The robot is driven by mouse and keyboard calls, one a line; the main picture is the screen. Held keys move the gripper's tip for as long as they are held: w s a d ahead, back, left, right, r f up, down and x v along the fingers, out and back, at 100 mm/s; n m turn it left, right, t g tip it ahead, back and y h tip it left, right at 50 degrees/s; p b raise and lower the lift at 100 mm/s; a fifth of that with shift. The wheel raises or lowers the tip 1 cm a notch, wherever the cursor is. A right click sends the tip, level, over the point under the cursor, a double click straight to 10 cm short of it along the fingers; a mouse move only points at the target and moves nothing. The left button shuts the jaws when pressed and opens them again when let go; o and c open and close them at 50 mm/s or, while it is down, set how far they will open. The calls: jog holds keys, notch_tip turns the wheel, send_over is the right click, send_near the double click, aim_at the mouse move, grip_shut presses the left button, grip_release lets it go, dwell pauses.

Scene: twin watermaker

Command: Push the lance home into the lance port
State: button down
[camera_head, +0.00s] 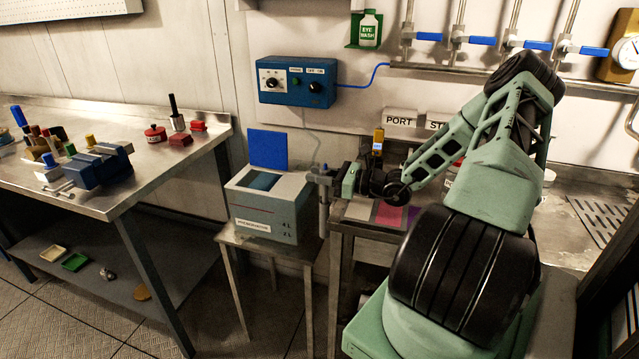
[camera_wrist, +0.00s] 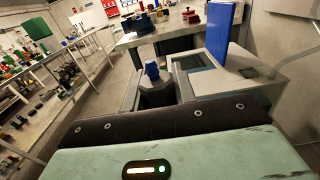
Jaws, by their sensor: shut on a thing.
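My gripper (camera_head: 322,178) is at the end of my arm, pointing left, just right of the white and grey instrument box. In the wrist view its two grey fingers (camera_wrist: 155,88) close around a dark, faceted piece with a blue top (camera_wrist: 152,71). In the head view a grey upright rod (camera_head: 323,212) hangs below the fingers. It seems to be the lance, though no label shows. I cannot make out the lance port opening in either view. A sign reading PORT (camera_head: 400,120) is on the wall to the right, behind my arm.
The instrument box (camera_head: 262,210), with a raised blue lid (camera_head: 268,148), stands close left of my gripper on a small stand. A steel bench (camera_head: 340,220) is under my forearm. A workbench (camera_head: 110,190) with a blue vise (camera_head: 100,168) is farther left.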

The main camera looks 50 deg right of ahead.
notch_tip(320, 180, up, 16)
dwell(0.6)
jog(key=shift+f, duration=0.1)
jog(key=c, duration=1.9)
grip_release()
jog(key=shift+c, duration=0.7)
jog(key=shift+w+p, duration=0.1)
jog(key=shift+p, duration=0.35)
